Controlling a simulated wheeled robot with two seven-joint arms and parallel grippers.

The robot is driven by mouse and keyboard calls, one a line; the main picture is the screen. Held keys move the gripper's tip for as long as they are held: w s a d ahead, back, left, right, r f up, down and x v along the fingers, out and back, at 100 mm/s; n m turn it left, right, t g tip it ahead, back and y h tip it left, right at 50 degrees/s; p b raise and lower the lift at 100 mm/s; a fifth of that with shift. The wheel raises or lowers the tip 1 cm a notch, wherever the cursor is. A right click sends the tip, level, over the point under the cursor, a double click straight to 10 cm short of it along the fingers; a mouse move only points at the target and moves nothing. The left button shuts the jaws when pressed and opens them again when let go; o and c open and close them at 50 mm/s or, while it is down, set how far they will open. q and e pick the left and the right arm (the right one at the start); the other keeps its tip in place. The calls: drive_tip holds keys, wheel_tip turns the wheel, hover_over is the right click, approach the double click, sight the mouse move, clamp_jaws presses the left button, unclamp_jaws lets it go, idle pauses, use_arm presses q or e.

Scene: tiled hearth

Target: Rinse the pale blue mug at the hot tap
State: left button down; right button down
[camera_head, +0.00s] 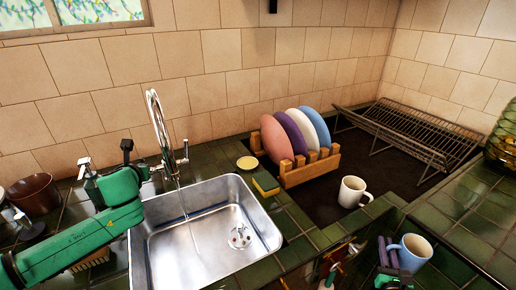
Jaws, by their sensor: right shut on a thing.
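The pale blue mug (412,254) is at the lower right, upright, its handle toward the left. My right gripper (389,254) has its purple fingers at the handle and is shut on the mug. The mug is right of the sink (275,238) and apart from it. The tall metal tap (159,120) stands behind the sink with a side lever (183,154). A thin pale line, which looks like a water stream, runs down into the sink. My left arm comes in from the left and ends near the tap; its fingers cannot be made out clearly.
A cream mug (352,191) stands on the dark mat before a wooden plate rack (311,169) with several plates. A wire rack (414,132) is behind. A sponge (265,184) and a yellow dish (247,163) sit by the sink. A brown pot (35,194) is at left.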

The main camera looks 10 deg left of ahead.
use_arm(q)
drive_tip(key=shift+r, duration=0.1)
drive_tip(key=p, duration=0.2)
drive_tip(key=r+p, duration=0.1)
drive_tip(key=p, duration=0.2)
drive_tip(key=r+g+p, duration=0.1)
drive_tip(key=p, duration=0.1)
drive_tip(key=shift+w+a+h+p, duration=0.25)
drive_tip(key=shift+w+h+p, duration=0.15)
drive_tip(key=w+a+g+p, duration=0.1)
drive_tip(key=p, duration=0.5)
drive_tip(key=shift+w+f+h+p, duration=0.2)
drive_tip(key=shift+h+p, duration=0.1)
drive_tip(key=shift+h, duration=0.1)
drive_tip(key=shift+s, duration=0.1)
